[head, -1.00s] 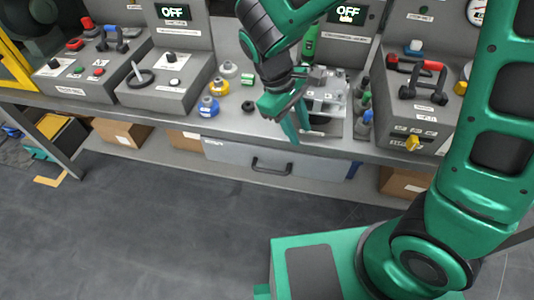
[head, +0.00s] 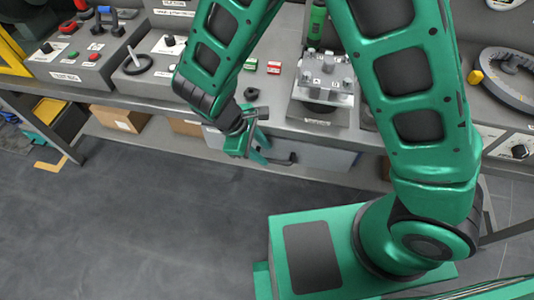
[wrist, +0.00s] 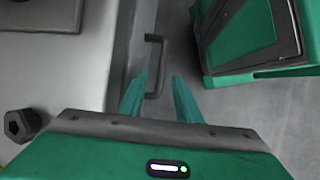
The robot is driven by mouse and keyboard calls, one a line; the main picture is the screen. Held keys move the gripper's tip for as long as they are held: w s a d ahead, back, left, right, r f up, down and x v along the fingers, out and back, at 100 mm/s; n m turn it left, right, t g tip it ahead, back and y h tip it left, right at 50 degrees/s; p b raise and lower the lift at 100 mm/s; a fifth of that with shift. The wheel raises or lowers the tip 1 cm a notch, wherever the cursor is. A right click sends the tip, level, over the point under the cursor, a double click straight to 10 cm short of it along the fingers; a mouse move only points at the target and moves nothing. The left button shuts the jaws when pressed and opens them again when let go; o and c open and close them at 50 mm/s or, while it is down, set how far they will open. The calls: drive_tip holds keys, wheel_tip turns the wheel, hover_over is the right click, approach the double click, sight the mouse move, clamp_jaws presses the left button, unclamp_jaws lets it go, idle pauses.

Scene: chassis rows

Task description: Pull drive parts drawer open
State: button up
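The drive parts drawer (head: 330,160) is a grey drawer under the bench top. It looks shut, and my arm and gripper hide part of its front. Its dark bar handle (head: 285,162) shows just right of my gripper (head: 252,152). In the wrist view the handle (wrist: 157,68) stands out from the drawer front, ahead of my gripper (wrist: 159,80) and roughly between its two green fingers. The fingers are apart with nothing held. Whether they reach around the handle is unclear; I see no contact.
The bench top (head: 150,100) overhangs the drawer. A black nut (head: 251,93) and a grey fixture (head: 325,85) stand on it. Cardboard boxes (head: 118,118) sit on the lower shelf. My green base occupies the right foreground. The floor (head: 150,220) in front is clear.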

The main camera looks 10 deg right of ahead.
sight(270, 160)
drive_tip(key=shift+x, duration=1.8)
clamp_jaws()
